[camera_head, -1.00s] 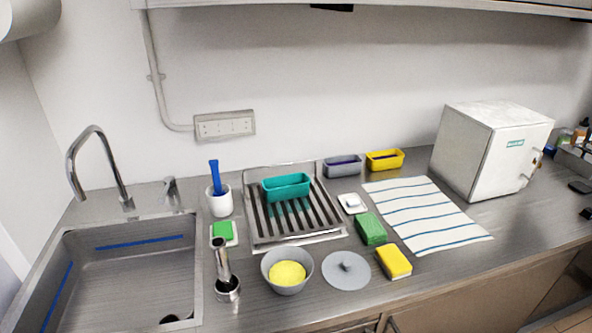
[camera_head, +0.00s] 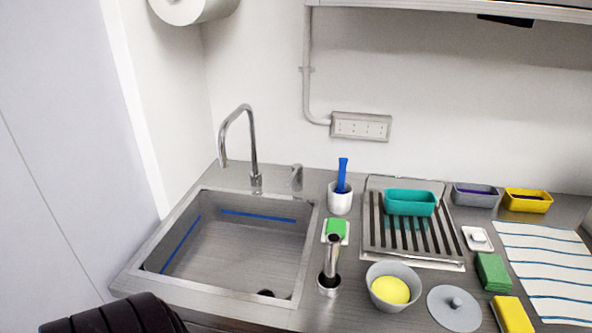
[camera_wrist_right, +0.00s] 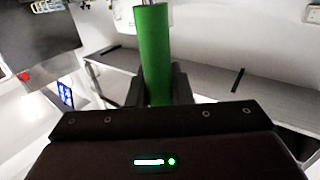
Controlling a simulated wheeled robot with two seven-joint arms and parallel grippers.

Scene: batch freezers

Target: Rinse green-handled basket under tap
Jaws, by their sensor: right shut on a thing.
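My right gripper (camera_wrist_right: 157,84) is shut on a green handle (camera_wrist_right: 152,45) in the right wrist view. The handle runs up between the two dark fingers to the top edge; any basket on it is out of frame. The curved metal tap (camera_head: 252,150) stands behind the sink (camera_head: 215,255) in the head view, its spout over the basin. No water is seen running. The basin holds no object, and a drain shows at its front right. Neither my grippers nor the green handle show in the head view.
Right of the sink are a white cup (camera_head: 340,203) with a blue-handled tool, a green pad (camera_head: 336,229), a metal upright tool (camera_head: 330,270), a grey bowl (camera_head: 380,301) and a drying rack (camera_head: 375,245) with a teal tub (camera_head: 410,209). A dark ribbed part of mine shows bottom left.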

